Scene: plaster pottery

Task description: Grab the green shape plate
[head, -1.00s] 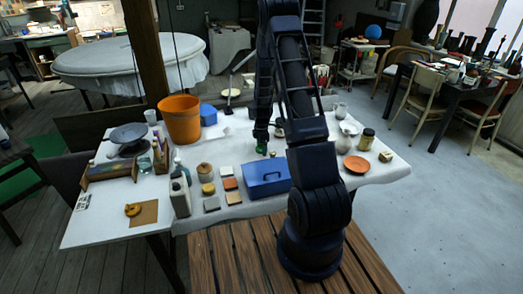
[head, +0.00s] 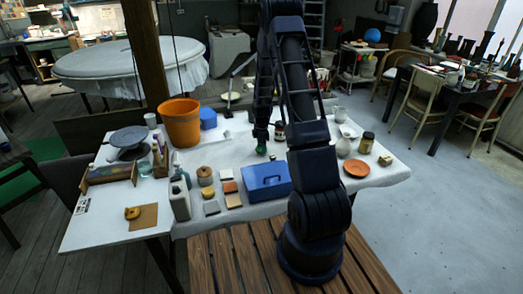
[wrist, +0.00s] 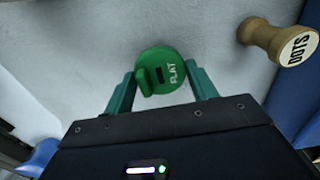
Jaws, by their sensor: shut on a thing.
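The green shape plate (wrist: 178,90) is a round disc marked FLAT, with a raised tab and a dark slot on its face. In the wrist view it sits between the two green fingers of my gripper (wrist: 160,74), which is shut on its sides. In the head view my gripper (head: 261,147) points down over the white table, left of the arm's base and behind the blue toolbox. The plate is only a small green spot there, and I cannot tell whether it touches the cloth.
A wooden stamp marked DOTS (wrist: 264,36) lies right of the plate. The blue toolbox (head: 267,184) stands in front of my gripper. An orange bucket (head: 181,122) is at the back left and an orange dish (head: 356,168) at the right. White cloth is clear left of my gripper.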

